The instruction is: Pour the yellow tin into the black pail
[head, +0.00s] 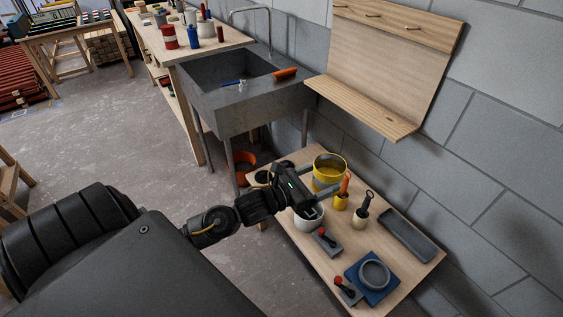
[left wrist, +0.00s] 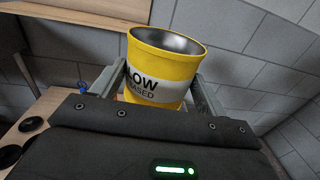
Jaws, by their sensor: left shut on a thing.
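The yellow tin (head: 330,166) is at the back of the low wooden table, open at the top. It also shows in the left wrist view (left wrist: 160,65), with a white label band and a grey inner wall. My left gripper (head: 326,191) is shut on the tin, with one finger on each side of it. The tin looks about upright; I cannot tell whether its base touches the table. I cannot make out a black pail for certain; dark shapes behind my left gripper are partly hidden. My right gripper is not in view.
The low table (head: 317,262) also holds a white pot (head: 308,217), a small yellow pot (head: 341,201), a brush (head: 362,209), a grey tray (head: 406,236) and a blue block with a grey ring (head: 373,274). A sink (head: 235,90) stands behind; a wooden shelf (head: 365,105) hangs above.

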